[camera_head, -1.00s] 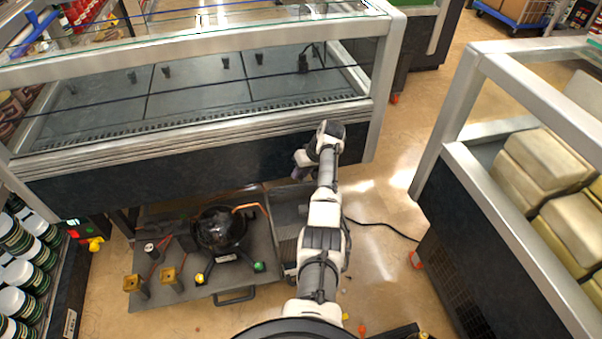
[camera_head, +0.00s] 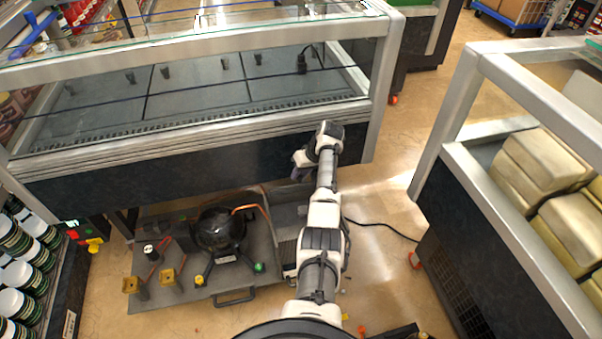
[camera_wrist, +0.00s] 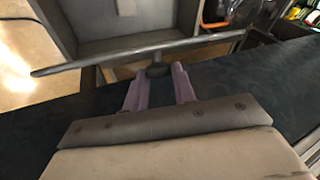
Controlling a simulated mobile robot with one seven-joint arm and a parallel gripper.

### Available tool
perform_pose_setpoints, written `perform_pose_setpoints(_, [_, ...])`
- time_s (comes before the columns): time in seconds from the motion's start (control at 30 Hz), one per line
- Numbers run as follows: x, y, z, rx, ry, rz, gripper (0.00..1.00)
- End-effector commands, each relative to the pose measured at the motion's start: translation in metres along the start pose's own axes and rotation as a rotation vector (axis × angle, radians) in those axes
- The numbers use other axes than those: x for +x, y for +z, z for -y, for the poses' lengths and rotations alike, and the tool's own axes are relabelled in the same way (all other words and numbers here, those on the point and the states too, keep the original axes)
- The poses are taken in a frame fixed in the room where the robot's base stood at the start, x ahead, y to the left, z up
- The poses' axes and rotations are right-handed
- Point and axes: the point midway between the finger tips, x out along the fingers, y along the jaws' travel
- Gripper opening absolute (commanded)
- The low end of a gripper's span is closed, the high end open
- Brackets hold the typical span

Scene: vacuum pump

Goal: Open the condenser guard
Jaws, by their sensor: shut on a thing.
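My gripper (camera_wrist: 158,90) shows in the wrist view with two purple fingers closed on a small dark knob (camera_wrist: 157,71). The knob sits on a thin grey panel, apparently the condenser guard (camera_wrist: 95,63), seen almost edge-on across the view. An open grey box-like recess (camera_wrist: 125,20) lies beyond the panel. In the head view my gripper (camera_head: 299,174) is low at the front of the refrigerated case, near its right end. The grey compartment (camera_head: 287,212) beside it is partly hidden by my arm. I cannot make out the guard clearly in the head view.
The refrigerated case (camera_head: 190,172) stands above the pulled-out tray (camera_head: 195,293), which carries a black round compressor (camera_head: 218,230) and brass fittings. A black cable (camera_head: 380,226) lies on the floor at right. Another case (camera_head: 455,245) with pale blocks stands further right.

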Motion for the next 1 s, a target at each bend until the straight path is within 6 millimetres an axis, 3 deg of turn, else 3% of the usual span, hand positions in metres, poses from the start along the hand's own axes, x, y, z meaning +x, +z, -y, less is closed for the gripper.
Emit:
perform_pose_setpoints(0.03, [-0.006,-0.005,0.000,-0.003,0.003,-0.013,0.00])
perform_pose_setpoints(0.07, [-0.007,-0.005,0.000,-0.003,0.003,-0.013,0.29])
perform_pose_setpoints(0.2, [-0.005,-0.004,0.000,-0.002,0.002,-0.010,0.47])
perform_pose_setpoints(0.47, [-0.002,-0.002,0.000,-0.001,0.001,-0.005,0.48])
perform_pose_setpoints(0.63, [-0.013,-0.002,-0.001,-0.001,0.002,-0.006,0.48])
perform_pose_setpoints(1.0, [-0.092,-0.002,-0.001,-0.002,0.004,-0.008,0.48])
